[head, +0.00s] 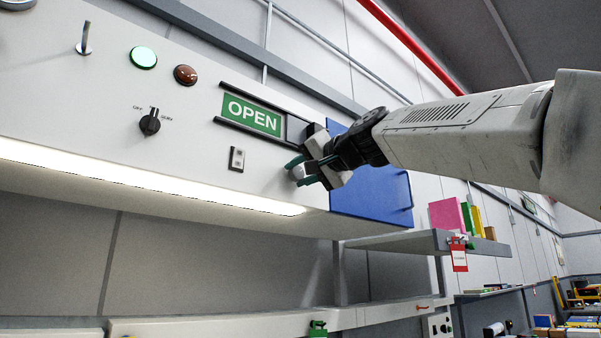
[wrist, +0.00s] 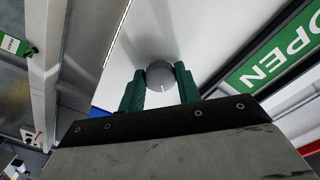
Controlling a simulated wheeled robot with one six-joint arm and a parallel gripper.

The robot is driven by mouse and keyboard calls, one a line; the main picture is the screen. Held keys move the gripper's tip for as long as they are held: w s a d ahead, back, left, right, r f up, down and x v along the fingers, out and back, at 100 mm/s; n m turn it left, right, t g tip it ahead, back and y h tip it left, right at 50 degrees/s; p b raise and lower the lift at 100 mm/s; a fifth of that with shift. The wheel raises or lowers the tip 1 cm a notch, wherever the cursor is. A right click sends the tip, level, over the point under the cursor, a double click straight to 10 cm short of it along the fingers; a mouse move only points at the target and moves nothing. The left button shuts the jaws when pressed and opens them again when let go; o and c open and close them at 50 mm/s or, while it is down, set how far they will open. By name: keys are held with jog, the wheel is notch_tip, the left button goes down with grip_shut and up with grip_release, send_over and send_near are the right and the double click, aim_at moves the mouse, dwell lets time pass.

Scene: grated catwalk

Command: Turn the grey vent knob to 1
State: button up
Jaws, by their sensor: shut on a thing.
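The grey vent knob (wrist: 158,72) is a round grey knob on the white panel (head: 70,100), with a short white mark on its face in the wrist view. My gripper (wrist: 160,82) has its green fingers on either side of the knob, shut on it. In the head view my gripper (head: 304,170) is at the panel's lower right, and its fingers cover most of the knob (head: 297,172). No numbers around the knob can be read in either view, so its setting cannot be told.
A green OPEN sign (head: 252,115) is up and left of my gripper. A small switch (head: 237,159), a black selector knob (head: 150,124), and green (head: 143,57) and brown (head: 186,74) round fittings are further left. A blue panel (head: 375,194) lies just right, behind my gripper.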

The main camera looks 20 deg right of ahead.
dwell(0.4)
jog(key=o, duration=1)
jog(key=v, duration=0.8)
jog(key=shift+a, duration=0.1)
